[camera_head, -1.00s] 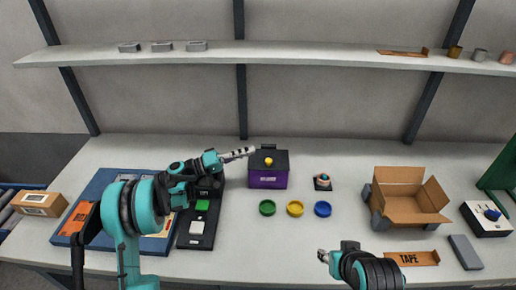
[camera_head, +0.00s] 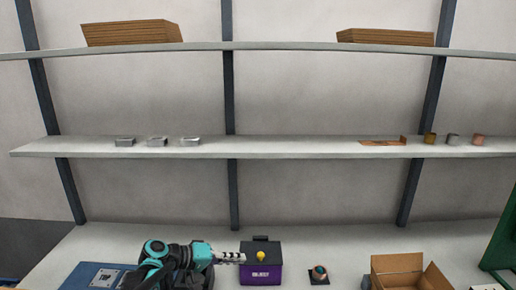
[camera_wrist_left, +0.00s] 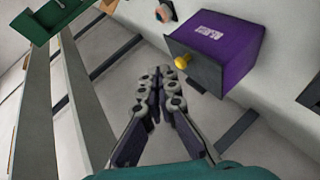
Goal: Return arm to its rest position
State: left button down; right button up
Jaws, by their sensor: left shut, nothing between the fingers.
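My left gripper (camera_head: 230,257) is shut and empty in the head view. It is above the workbench, pointing right, just left of the purple box (camera_head: 261,274) with a yellow knob (camera_head: 261,255). In the left wrist view my left gripper (camera_wrist_left: 153,90) has its fingertips together with nothing between them. The purple box (camera_wrist_left: 215,45) and its yellow knob (camera_wrist_left: 183,62) are close to the right of the fingers there. I cannot tell from the views whether they touch. My right gripper is out of view.
A copper coil (camera_head: 429,138) and two similar cylinders stand right on the middle shelf (camera_head: 270,147). Several grey metal blocks sit left. Cardboard stacks (camera_head: 132,33) lie on the top shelf. On the workbench (camera_head: 345,240) are a small button device (camera_head: 319,274) and an open cardboard box (camera_head: 397,264).

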pick_arm(q)
jog(key=s+a+f+y, duration=0.1)
jog(key=s+a+y, duration=0.2)
jog(key=s, duration=0.6)
jog(key=s+a+f+t+y, duration=0.1)
jog(key=s+a+y, duration=0.3)
jog(key=s, duration=0.5)
jog(key=s+a+f+y, duration=0.3)
jog(key=s+a+y, duration=0.1)
jog(key=s, duration=0.4)
jog(key=shift+s+m+y, duration=0.4)
jog(key=shift+a, duration=0.1)
